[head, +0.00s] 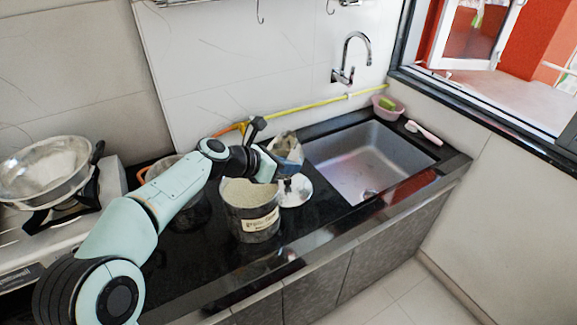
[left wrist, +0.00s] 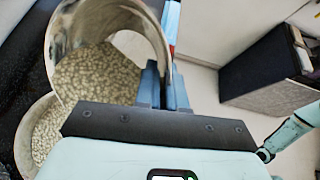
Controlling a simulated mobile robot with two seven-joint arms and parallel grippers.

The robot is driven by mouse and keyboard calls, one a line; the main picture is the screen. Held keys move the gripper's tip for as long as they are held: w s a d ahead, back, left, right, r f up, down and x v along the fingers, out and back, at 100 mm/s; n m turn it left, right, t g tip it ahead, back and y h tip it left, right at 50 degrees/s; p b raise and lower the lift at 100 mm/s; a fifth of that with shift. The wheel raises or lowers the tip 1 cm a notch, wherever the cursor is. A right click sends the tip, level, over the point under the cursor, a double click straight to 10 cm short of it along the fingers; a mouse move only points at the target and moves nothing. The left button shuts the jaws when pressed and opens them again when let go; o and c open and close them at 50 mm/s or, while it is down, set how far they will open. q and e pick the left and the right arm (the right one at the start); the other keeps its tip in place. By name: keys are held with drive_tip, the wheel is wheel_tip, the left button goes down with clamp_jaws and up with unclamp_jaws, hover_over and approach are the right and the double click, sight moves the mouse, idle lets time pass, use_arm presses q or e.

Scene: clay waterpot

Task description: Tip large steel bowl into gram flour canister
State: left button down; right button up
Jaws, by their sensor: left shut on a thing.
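The gram flour canister (head: 255,222) is a round metal container with a label, upright on the black counter. Pale contents show near its rim. My left gripper (head: 268,165) is just above its back right rim. In the left wrist view the gripper (left wrist: 167,88) is shut on the rim of a steel bowl (left wrist: 68,30). The bowl is tilted and holds pale, grainy contents. A second round opening with similar contents, apparently the canister (left wrist: 24,135), shows below it, partly hidden. The bowl's outline is unclear in the head view. My right gripper is not clearly shown.
A wide steel pan (head: 40,185) sits on the stove at left. A pot (head: 190,210) stands behind my left arm. A silver round piece (head: 295,192) and a crumpled-looking item (head: 287,148) are beside the canister. The sink (head: 365,165) is at right.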

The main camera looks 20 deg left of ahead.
idle(0.5)
use_arm(q)
drive_tip(key=shift+a+b, duration=0.1)
drive_tip(key=shift+b, duration=0.35)
drive_tip(key=shift+s+a+r+t+h+b, duration=0.1)
drive_tip(key=shift+s+a+t+h+b, duration=0.15)
drive_tip(key=shift+h+b, duration=0.3)
drive_tip(key=shift+w+r, duration=0.1)
idle(0.3)
drive_tip(key=shift+a+r+n+t+b, duration=0.2)
drive_tip(key=shift+n+t+b, duration=0.1)
drive_tip(key=shift+b, duration=0.45)
drive_tip(key=shift+a+r+h+b, duration=0.15)
drive_tip(key=shift+r+h+b, duration=0.05)
drive_tip(key=shift+h+b, duration=0.25)
drive_tip(key=shift+r, duration=0.1)
